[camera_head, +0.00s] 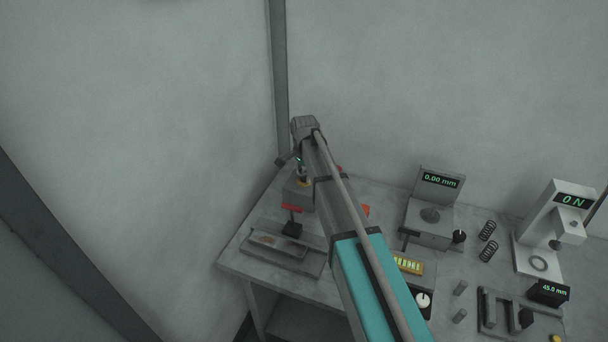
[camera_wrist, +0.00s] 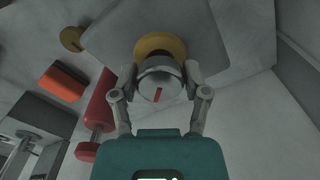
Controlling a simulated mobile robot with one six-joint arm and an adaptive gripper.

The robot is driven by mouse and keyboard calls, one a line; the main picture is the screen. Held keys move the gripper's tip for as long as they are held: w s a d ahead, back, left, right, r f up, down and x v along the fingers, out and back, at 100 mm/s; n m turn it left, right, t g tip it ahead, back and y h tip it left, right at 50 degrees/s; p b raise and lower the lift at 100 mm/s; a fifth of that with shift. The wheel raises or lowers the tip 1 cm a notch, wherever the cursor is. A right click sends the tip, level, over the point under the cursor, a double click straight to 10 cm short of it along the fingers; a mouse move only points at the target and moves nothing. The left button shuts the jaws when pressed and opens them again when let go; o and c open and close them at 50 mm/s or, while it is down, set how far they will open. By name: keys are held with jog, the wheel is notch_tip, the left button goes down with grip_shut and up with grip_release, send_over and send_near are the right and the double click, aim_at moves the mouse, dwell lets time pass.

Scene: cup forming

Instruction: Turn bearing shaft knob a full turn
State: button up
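The bearing shaft knob (camera_wrist: 158,84) shows in the wrist view as a round silver cap with a red mark on its face. A yellow collar (camera_wrist: 160,44) lies behind it on a grey block (camera_wrist: 225,45). My gripper (camera_wrist: 161,76) has one finger on each side of the knob, and both fingertips appear to touch its sides. The red mark points roughly along the fingers, slightly tilted.
A red-handled part (camera_wrist: 100,115) and an orange block (camera_wrist: 63,80) lie left of the gripper in the wrist view. In the head view a shallow tray (camera_head: 262,252) is in front. A gauge stand (camera_head: 435,205) and a press (camera_head: 545,235) stand to the right. Walls rise behind the table.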

jog(key=c, duration=0.5)
jog(key=shift+c, duration=0.2)
jog(key=shift+n, duration=0.4)
jog(key=n, duration=0.3)
jog(key=shift+n, duration=0.3)
jog(key=n, duration=0.4)
jog(key=shift+n, duration=0.3)
jog(key=o, duration=1.1)
jog(key=shift+o, duration=0.2)
